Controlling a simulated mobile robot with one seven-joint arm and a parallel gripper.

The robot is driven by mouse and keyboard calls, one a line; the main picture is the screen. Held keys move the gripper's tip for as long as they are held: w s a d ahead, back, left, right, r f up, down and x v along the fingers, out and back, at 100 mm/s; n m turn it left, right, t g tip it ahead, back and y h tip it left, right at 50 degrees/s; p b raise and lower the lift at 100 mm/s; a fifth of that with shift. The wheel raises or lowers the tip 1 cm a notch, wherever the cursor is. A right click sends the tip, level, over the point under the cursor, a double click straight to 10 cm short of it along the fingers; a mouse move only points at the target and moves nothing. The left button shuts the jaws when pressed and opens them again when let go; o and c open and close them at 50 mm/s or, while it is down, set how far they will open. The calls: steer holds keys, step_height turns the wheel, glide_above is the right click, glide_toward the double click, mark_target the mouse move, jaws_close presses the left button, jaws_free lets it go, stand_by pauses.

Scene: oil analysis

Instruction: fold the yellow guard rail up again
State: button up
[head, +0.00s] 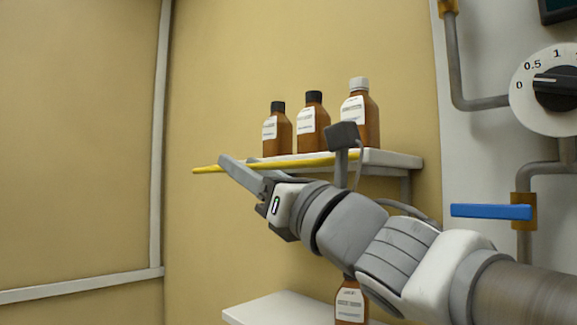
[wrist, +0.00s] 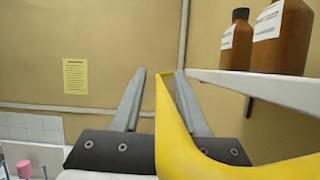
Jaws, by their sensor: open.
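The yellow guard rail (head: 310,161) shows in the head view as a thin, nearly level bar along the front of the upper shelf (head: 395,158). Its left end sticks out past the shelf. My gripper (head: 228,164) is at the rail's left part, and its fingers partly cover it. In the wrist view the rail (wrist: 190,145) is large and close, passing between the two open fingers of my gripper (wrist: 159,76), nearer the right finger and partly covering it. I cannot tell whether the rail touches that finger.
Three brown bottles (head: 312,118) with white labels stand on the upper shelf, just behind the rail. A lower shelf (head: 280,310) holds another bottle (head: 350,300). A blue handle (head: 490,211), pipes and a black dial (head: 555,88) are at right. The wall area left is clear.

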jaws_close()
steer(key=shift+r+m+b, duration=0.1)
steer(key=shift+m+b, duration=0.2)
steer(key=shift+m, duration=0.2)
steer(key=shift+r+m+t+h+b, duration=0.3)
steer(key=shift+m+t+h, duration=0.3)
steer(key=shift+m, duration=0.3)
steer(key=m, duration=0.2)
steer(key=r+m+t+h, duration=0.1)
steer(key=shift+r+m+h, duration=0.3)
steer(key=shift+m, duration=0.1)
steer(key=w+d+r+m+h+p, duration=0.2)
steer(key=m+h+p, duration=0.1)
steer(key=m+p, duration=0.4)
steer(key=w+d+r+m+g+h+p, duration=0.1)
steer(key=w+r+m+h+p, duration=0.1)
steer(key=m+p, duration=0.6)
steer(key=shift+d+r+m+h, duration=0.35)
steer(key=shift+m+h, duration=0.35)
steer(key=shift+m, duration=0.6)
steer(key=shift+w+f+g, duration=0.1)
steer(key=shift+w+g, duration=0.05)
steer(key=shift+g, duration=0.15)
